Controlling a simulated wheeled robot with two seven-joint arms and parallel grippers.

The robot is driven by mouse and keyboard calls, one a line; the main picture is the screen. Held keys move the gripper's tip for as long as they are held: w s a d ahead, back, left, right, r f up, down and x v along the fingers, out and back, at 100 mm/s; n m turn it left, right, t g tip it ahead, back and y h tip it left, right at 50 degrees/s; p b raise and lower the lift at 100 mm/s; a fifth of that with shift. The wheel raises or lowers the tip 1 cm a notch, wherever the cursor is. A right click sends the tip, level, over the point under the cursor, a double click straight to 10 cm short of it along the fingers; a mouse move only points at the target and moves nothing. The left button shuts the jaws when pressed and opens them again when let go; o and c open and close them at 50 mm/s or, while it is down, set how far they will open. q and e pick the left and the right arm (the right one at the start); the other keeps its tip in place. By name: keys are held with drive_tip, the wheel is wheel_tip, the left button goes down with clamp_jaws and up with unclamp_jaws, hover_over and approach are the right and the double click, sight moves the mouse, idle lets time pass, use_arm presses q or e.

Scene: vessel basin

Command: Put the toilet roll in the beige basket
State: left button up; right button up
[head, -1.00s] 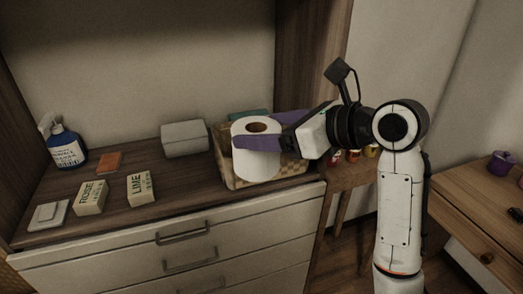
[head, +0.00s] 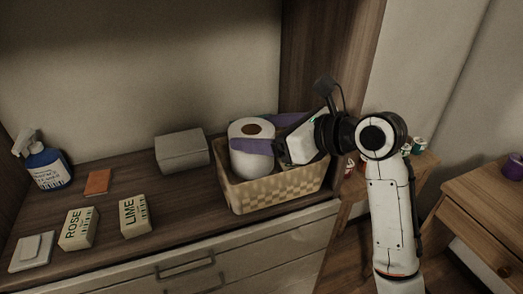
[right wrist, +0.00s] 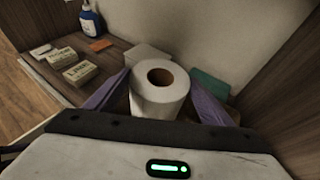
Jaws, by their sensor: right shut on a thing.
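The white toilet roll (head: 251,152) stands upright inside the beige woven basket (head: 275,190), its lower part hidden behind the basket's front wall. My right gripper (head: 254,138) has its purple fingers on either side of the roll and is shut on it. In the right wrist view the roll (right wrist: 158,90) sits between the two purple fingers (right wrist: 158,98), with its cardboard core facing up. The basket stands at the right end of the dresser top. My left gripper is not in view.
On the dresser top (head: 105,235) are a grey box (head: 182,150), an orange sponge-like block (head: 98,182), ROSE (head: 78,230) and LIME (head: 135,216) boxes, a white dish (head: 32,252) and a blue spray bottle (head: 46,168). A teal item (right wrist: 209,84) lies behind the roll.

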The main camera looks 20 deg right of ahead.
drive_tip(key=shift+w+f, duration=0.1)
drive_tip(key=shift+f, duration=2.1)
drive_tip(key=shift+f, duration=0.6)
drive_tip(key=o, duration=1.4)
drive_tip(key=shift+r, duration=0.15)
drive_tip(key=shift+r, duration=0.35)
drive_tip(key=v, duration=1.2)
drive_tip(key=shift+r, duration=0.1)
